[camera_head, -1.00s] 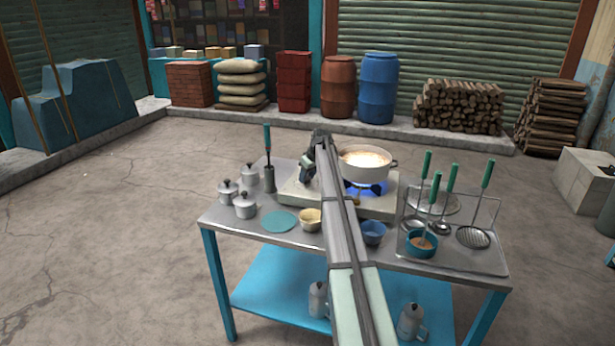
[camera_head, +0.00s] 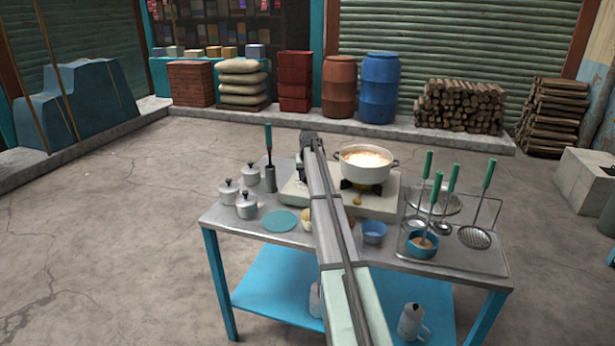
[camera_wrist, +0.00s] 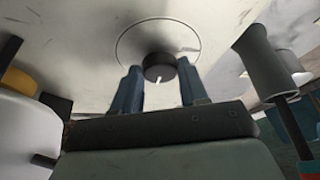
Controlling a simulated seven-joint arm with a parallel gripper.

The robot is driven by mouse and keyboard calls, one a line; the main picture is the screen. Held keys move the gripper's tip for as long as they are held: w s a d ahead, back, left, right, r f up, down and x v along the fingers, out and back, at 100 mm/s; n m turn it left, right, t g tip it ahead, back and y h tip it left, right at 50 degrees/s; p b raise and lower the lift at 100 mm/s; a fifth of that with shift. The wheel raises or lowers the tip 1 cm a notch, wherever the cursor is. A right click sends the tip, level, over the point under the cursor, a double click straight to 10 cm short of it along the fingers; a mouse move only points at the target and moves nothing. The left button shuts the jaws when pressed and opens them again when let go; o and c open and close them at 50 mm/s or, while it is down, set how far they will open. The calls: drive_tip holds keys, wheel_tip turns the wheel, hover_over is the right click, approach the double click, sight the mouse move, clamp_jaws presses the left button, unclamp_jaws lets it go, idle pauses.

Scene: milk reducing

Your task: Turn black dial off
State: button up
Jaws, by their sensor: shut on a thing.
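The black dial (camera_wrist: 160,66) shows in the wrist view on the pale front of the stove, inside a thin ring, with a white mark pointing down the picture. My gripper (camera_wrist: 158,72) has its blue fingers on either side of the dial, shut on it. In the head view my arm hides the dial and the fingers. The cream stove (camera_head: 378,207) stands on the table, and a white pot (camera_head: 350,176) of pale milk sits on its right burner. No flame shows under the pot.
A brass knob (camera_head: 357,199) is on the stove front below the pot. A dark tool holder (camera_head: 270,180) and several lidded pots (camera_head: 246,207) stand left. A wire rack with strainers and ladles (camera_head: 475,238) is at the right. Bowls (camera_head: 374,232) stand in front.

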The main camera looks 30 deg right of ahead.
idle(0.3)
drive_tip(key=o, duration=1.1)
drive_tip(key=shift+c, duration=0.2)
drive_tip(key=v, duration=1.4)
drive_tip(key=shift+f, duration=0.1)
